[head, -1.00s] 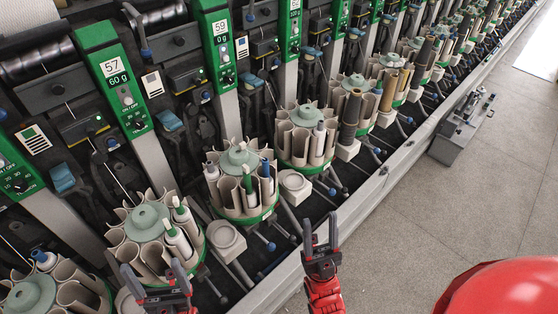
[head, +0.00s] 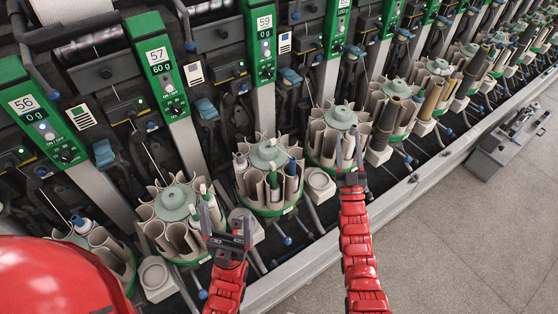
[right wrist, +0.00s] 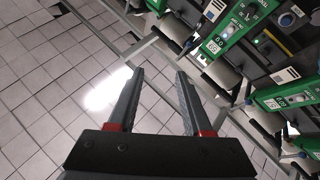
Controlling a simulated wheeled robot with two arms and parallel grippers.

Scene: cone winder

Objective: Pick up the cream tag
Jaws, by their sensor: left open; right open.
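I cannot pick out a cream tag with certainty. Small pale cards with dark stripes, such as one (head: 81,117) beside the unit marked 56, are fixed to the machine, but I cannot tell whether any is the tag. My left gripper (head: 228,218) is open and empty, in front of the round bobbin holder (head: 176,203) and its neighbour to the right (head: 268,155). My right gripper (head: 348,152) is open in front of another bobbin holder (head: 340,118).
A row of winding units with green panels (head: 158,67) runs to the far right. Bobbins and tubes stand in the holders. A metal rail (head: 400,192) edges the machine. A grey box (head: 508,142) with small items stands at right. The floor (head: 450,240) at lower right is clear.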

